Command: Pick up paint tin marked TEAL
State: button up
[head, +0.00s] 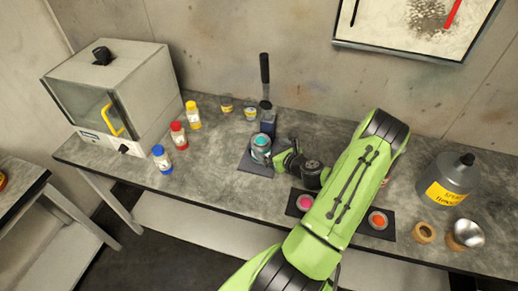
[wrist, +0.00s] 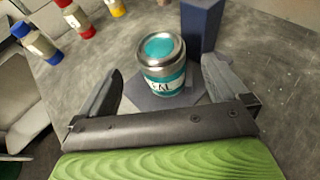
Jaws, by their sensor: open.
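The paint tin marked TEAL (head: 261,149) stands upright on a dark square mat (head: 256,163) on the bench. In the wrist view the tin (wrist: 164,84) shows a teal lid centre, a silver rim and a white label with partly visible letters. My gripper (head: 275,159) is right beside the tin, reaching in from the right in the head view. In the wrist view my gripper (wrist: 163,88) is open, with one finger on each side of the tin's near side. I see gaps between the fingers and the tin. Nothing is held.
A dark blue block (wrist: 201,25) stands close behind the tin. Blue (head: 161,158), red (head: 178,135) and yellow (head: 193,115) capped bottles stand left. Pink (head: 304,203) and orange (head: 377,220) tins stand right, near my arm. A grey cabinet (head: 140,85) is at far left.

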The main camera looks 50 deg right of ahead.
aim_at(264, 143)
jog(key=p+x, duration=0.1)
jog(key=x, duration=0.6)
jog(key=shift+w+d, duration=0.15)
jog(key=shift+w, duration=0.15)
jog(key=shift+s+r, duration=0.1)
jog(key=shift+c, duration=0.8)
jog(key=c, duration=1.1)
jog(key=shift+r, duration=0.15)
